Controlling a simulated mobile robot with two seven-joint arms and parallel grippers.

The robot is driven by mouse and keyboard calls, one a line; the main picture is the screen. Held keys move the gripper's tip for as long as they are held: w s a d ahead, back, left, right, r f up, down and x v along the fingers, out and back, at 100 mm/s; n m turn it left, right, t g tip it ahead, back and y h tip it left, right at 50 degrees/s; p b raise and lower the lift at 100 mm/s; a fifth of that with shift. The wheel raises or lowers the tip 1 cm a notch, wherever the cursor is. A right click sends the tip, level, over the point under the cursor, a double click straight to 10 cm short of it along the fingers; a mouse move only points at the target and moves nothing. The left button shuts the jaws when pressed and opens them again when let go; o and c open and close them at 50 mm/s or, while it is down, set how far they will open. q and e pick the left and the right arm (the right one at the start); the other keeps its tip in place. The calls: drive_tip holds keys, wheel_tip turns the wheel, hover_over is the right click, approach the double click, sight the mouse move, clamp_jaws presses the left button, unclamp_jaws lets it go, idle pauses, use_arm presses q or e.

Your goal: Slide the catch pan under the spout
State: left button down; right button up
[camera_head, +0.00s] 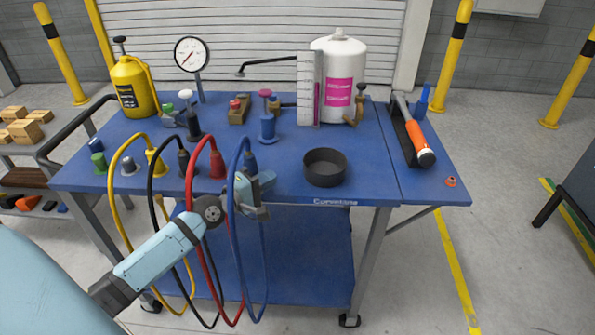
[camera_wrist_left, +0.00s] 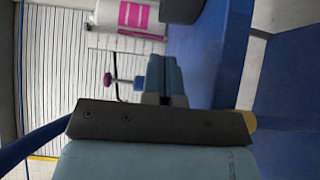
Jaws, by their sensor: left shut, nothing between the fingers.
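The catch pan appears to be the dark round open pan (camera_head: 325,180) near the front edge of the blue cart top; a dark shape at the top of the left wrist view (camera_wrist_left: 180,10) appears to be it. A thin black pipe (camera_head: 268,60) reaches left from behind the white tank (camera_head: 345,65), its end bent down; a small brass tap (camera_head: 356,108) sits low on the tank. I cannot tell which is the spout. My left gripper (camera_head: 264,188) is shut and empty, left of the pan and apart from it, at the cart's front edge. My right gripper is out of view.
Yellow, black, red and blue hoses (camera_head: 216,262) loop over the front edge around my left arm. A white scale plate (camera_head: 308,88) stands before the tank. A blue-based valve (camera_head: 267,126) stands behind the gripper. Cart top is clear around the pan.

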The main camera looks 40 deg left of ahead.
sight(307, 167)
use_arm(q)
drive_tip(key=x, duration=0.3)
drive_tip(key=shift+w+d, duration=0.1)
drive_tip(key=shift+w, duration=0.3)
drive_tip(key=w+d, duration=0.1)
drive_tip(key=w+d+p, duration=0.1)
drive_tip(key=shift+w+d, duration=0.2)
drive_tip(key=shift+d, duration=0.1)
drive_tip(key=shift+w+d, duration=0.15)
drive_tip(key=shift+d, duration=0.2)
drive_tip(key=shift+w+d+f, duration=0.1)
drive_tip(key=shift+d, duration=0.1)
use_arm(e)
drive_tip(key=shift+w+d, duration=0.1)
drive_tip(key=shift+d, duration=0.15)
